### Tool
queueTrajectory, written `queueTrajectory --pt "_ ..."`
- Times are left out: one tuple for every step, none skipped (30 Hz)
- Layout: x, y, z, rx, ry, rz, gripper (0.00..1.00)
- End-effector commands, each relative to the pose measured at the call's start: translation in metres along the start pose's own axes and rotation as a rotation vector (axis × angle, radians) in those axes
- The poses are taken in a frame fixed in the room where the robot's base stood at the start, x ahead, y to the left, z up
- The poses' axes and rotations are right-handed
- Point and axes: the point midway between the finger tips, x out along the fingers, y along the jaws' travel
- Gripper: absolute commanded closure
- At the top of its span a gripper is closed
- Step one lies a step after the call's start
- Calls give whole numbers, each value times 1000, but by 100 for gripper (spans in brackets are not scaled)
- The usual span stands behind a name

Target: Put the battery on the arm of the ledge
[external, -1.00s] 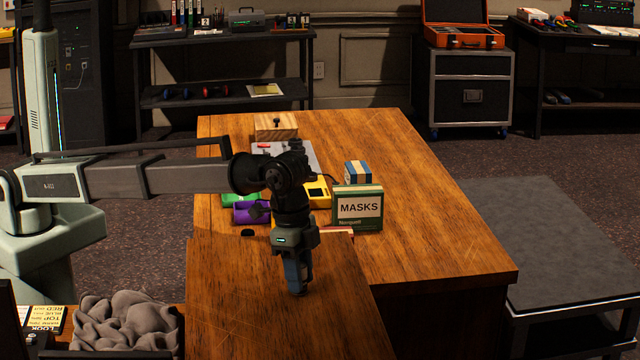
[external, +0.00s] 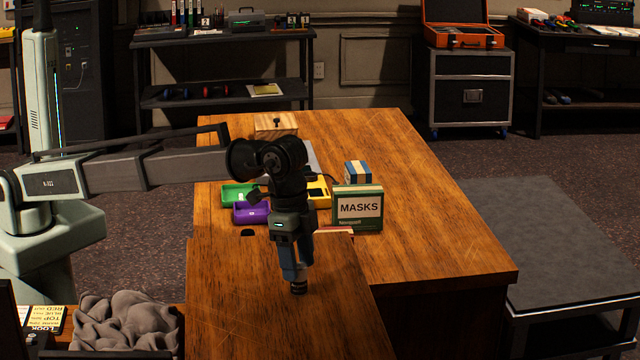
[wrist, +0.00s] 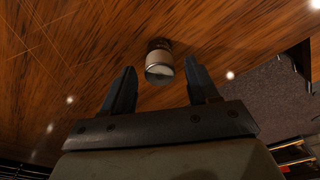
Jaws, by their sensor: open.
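A small cylinder, which looks like the battery (wrist: 159,62), has a brownish side and a pale end facing the wrist camera. It appears to stand on the wooden surface, just beyond and between my fingertips. In the external view, it seems to be the small dark cylinder (external: 299,288) directly below my gripper (external: 294,273). My gripper is open, and the wrist view shows its two dark fingers (wrist: 160,78) spread apart with nothing between them. The near arm of the L-shaped wooden ledge (external: 235,310) lies under my gripper.
A green MASKS box (external: 358,208) stands to the right of my gripper. The wood to the right is clear.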

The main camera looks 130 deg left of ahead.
Motion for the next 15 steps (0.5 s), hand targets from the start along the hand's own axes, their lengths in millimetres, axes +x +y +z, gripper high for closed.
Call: queueTrajectory --pt "-11 0 -1 0 2 0 40" --pt "-17 0 -1 0 2 0 40" --pt "-25 0 -1 0 2 0 40" --pt "-30 0 -1 0 2 0 40" --pt "-36 0 -1 0 2 0 40" --pt "-44 0 -1 0 2 0 40" --pt "-49 0 -1 0 1 0 40" --pt "-54 0 -1 0 1 0 40" --pt "-60 0 -1 0 1 0 40" --pt "-64 0 -1 0 1 0 40" --pt "-68 0 -1 0 1 0 40" --pt "-73 0 -1 0 1 0 40" --pt "-77 0 -1 0 1 0 40" --pt "-80 0 -1 0 0 0 40" --pt "-83 0 -1 0 0 0 40"
